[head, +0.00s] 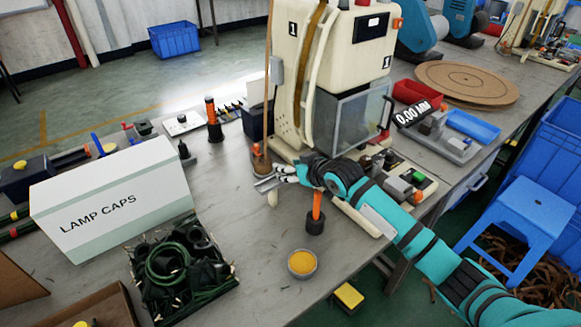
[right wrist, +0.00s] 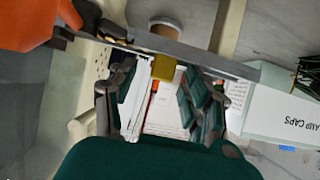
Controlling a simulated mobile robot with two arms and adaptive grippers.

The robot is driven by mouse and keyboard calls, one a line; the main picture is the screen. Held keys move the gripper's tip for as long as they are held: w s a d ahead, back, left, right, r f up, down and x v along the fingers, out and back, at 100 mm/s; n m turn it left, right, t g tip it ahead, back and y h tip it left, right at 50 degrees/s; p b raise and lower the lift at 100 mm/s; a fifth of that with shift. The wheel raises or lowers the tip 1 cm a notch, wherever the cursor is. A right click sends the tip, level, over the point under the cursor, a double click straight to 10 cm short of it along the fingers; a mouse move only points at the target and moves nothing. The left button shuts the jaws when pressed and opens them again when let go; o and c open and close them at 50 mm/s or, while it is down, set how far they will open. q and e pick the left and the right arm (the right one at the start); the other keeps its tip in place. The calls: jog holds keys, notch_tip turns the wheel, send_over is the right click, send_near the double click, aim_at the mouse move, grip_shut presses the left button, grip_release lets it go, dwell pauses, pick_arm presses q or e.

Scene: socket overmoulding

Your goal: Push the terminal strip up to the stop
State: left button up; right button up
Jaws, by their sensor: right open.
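The white machine (head: 345,75) on the bench carries a brown-gold curved band (head: 312,60), perhaps the terminal strip; I cannot tell for certain. My right gripper (head: 283,176) is open at the front foot of the machine, beside a small metallic piece (head: 267,184). In the right wrist view, my open right gripper (right wrist: 160,100) has its fingers on both sides of a small yellow block (right wrist: 164,68) at a grey bar (right wrist: 190,52). A white strip-like piece (right wrist: 138,98) lies near the left finger. I cannot tell whether the fingers touch anything. The stop cannot be made out.
A black-based orange-handled tool (head: 316,215) stands under my right forearm. A yellow-filled cup (head: 302,263), a tray of black parts (head: 180,270) and a LAMP CAPS box (head: 112,200) are nearby. A gauge reading 0.00 MM (head: 413,113) stands right. Bare bench (head: 245,230) lies between tray and cup.

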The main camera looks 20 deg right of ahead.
jog(key=v, duration=1.2)
jog(key=shift+f, duration=0.15)
